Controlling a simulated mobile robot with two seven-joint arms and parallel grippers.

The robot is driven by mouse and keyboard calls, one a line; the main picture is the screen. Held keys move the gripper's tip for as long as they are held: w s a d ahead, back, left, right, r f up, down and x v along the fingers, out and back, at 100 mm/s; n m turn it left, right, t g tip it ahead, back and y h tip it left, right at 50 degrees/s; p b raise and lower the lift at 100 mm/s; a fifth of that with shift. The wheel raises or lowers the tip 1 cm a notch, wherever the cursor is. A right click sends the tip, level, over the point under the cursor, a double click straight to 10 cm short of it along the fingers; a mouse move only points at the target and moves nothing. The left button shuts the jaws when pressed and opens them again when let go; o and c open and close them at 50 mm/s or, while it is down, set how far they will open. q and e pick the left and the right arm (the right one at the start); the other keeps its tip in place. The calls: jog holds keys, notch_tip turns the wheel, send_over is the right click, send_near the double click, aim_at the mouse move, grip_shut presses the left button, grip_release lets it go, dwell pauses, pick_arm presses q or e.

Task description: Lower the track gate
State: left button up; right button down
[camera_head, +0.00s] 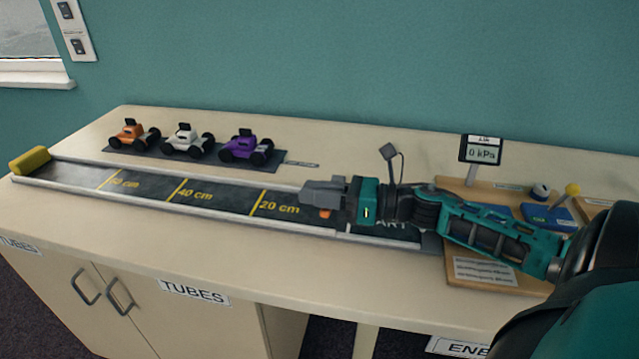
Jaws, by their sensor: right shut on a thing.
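The dark track (225,195) with pale rails runs along the bench, marked 20 cm, 40 cm and a partly legible mark further left, with START at its right end. My right gripper (318,195) reaches in from the right and is over the track between the 20 cm mark and START. It is shut on the track gate, which the jaws mostly hide. A small orange piece (324,213) shows just below the jaws. I cannot tell the gate's angle. My left gripper is not in view.
Orange (130,134), white (187,141) and purple (246,147) toy cars stand on a dark strip behind the track. A yellow roll (30,160) lies at the track's left end. A 0 kPa display (481,152) stands at the right. A thin post with a grey square (388,151) rises behind my wrist.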

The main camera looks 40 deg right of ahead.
jog(key=shift+s+a+f+n+b, duration=0.2)
jog(key=shift+f+n+b, duration=0.25)
jog(key=shift+f+n, duration=0.2)
jog(key=shift+f, duration=0.1)
jog(key=c, duration=1)
grip_release()
jog(key=shift+o, duration=0.2)
notch_tip(320, 180, up, 20)
jog(key=p, duration=0.4)
